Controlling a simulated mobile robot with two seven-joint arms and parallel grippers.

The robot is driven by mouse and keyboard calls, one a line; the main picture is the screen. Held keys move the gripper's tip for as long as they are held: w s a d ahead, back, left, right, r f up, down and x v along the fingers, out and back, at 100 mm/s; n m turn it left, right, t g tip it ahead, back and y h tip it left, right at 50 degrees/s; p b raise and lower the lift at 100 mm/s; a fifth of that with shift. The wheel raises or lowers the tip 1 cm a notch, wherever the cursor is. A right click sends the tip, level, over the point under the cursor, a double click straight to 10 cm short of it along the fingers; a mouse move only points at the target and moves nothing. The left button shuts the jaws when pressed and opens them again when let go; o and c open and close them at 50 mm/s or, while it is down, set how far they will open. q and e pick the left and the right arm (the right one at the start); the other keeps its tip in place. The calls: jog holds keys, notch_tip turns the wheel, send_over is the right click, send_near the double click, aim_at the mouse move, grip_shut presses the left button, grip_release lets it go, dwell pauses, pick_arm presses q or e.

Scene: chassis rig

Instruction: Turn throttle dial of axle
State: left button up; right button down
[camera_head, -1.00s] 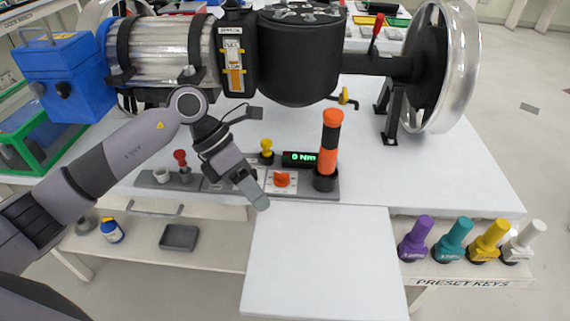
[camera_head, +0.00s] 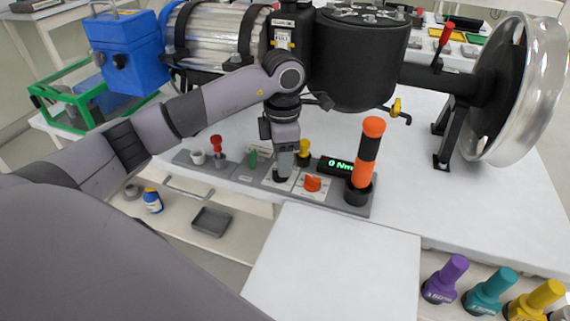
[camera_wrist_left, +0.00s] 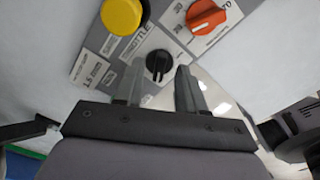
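The throttle dial is a black knob (camera_wrist_left: 158,62) on a pale plate with lettering beside it, seen in the left wrist view. My left gripper (camera_wrist_left: 160,72) is open, with its two grey fingers on either side of the dial's near edge. I cannot tell whether they touch it. In the head view my left gripper (camera_head: 283,166) points straight down onto the grey control panel (camera_head: 243,172), and it largely hides the dial. The axle assembly (camera_head: 362,60) stands behind the panel. My right gripper is not in view.
An orange dial (camera_head: 312,183) sits just right of my fingers and a yellow knob (camera_head: 304,150) stands close behind. A green readout (camera_head: 336,166) and a tall orange-black handle (camera_head: 368,152) stand further right. Red (camera_head: 216,145) and green (camera_head: 253,159) controls are to the left.

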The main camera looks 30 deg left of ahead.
pick_arm(q)
jog(key=shift+f, duration=1)
grip_shut()
